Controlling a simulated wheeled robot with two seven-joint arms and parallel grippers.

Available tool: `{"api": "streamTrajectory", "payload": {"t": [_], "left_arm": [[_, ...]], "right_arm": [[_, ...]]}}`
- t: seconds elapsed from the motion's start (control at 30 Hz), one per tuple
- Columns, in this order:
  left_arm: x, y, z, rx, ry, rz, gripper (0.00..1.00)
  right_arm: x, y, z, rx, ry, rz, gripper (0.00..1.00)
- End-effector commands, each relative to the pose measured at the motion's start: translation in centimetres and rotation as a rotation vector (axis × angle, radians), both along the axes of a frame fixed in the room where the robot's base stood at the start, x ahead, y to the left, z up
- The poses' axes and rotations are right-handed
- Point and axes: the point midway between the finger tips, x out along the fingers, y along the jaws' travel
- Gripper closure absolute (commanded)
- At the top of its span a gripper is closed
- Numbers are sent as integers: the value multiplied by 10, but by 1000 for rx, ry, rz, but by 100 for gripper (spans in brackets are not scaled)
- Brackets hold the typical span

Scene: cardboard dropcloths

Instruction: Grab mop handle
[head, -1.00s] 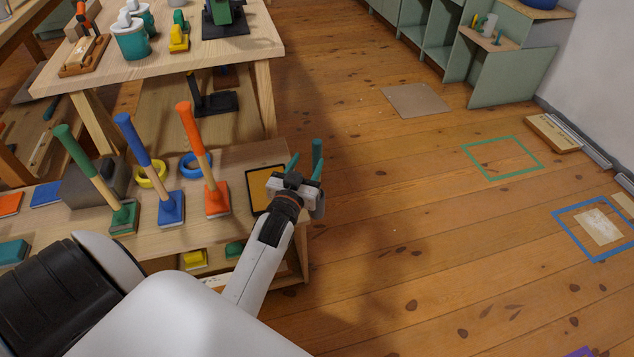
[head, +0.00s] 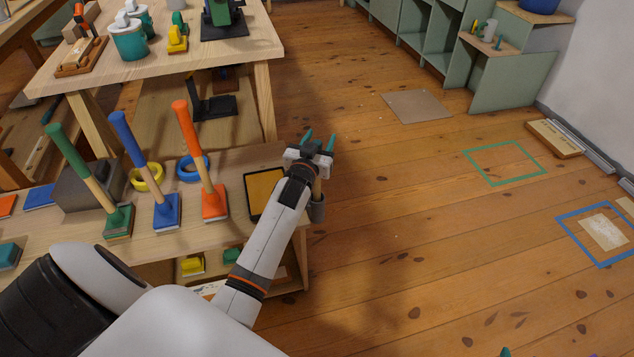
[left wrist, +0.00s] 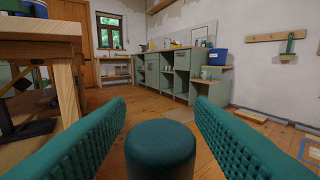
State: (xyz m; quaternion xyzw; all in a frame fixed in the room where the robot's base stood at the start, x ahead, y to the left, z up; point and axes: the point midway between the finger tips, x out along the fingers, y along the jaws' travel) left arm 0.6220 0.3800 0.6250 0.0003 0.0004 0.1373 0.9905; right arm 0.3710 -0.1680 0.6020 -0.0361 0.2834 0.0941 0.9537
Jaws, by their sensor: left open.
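My left gripper (head: 318,141) is open at the right end of the low bench, its two teal fingers pointing away. In the left wrist view a teal cylindrical handle end (left wrist: 160,148) stands between the spread fingers, close to both; I cannot tell whether it touches either. In the head view my gripper hides this end. A short piece of wooden shaft (head: 317,187) shows below my wrist, above a grey cup-like holder (head: 316,210) at the bench end. A small teal tip at the bottom edge may be my right gripper (head: 505,352), mostly out of frame.
Green, blue and orange-handled tools (head: 118,222) (head: 167,212) (head: 214,204) stand tilted on the low bench (head: 240,235), beside a framed yellow pad (head: 265,192). A taller table (head: 240,45) stands behind. The floor to the right is open, with taped outlines (head: 505,162).

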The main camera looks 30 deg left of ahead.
Motion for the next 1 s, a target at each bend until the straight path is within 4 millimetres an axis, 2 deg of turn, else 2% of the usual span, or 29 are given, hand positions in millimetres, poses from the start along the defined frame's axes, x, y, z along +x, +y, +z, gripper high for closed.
{"api": "streamTrajectory", "payload": {"t": [0.23, 0.53, 1.0], "left_arm": [[1, 0, 0, 0, 0, 0, 51], [1, 0, 0, -1, 0, 0, 100], [1, 0, 6, 0, -2, -1, 100]], "right_arm": [[1, 1, 1, 2, -9, 1, 64], [1, 0, 1, 2, -8, 0, 64], [-2, -1, -1, -5, 22, -1, 64]]}}
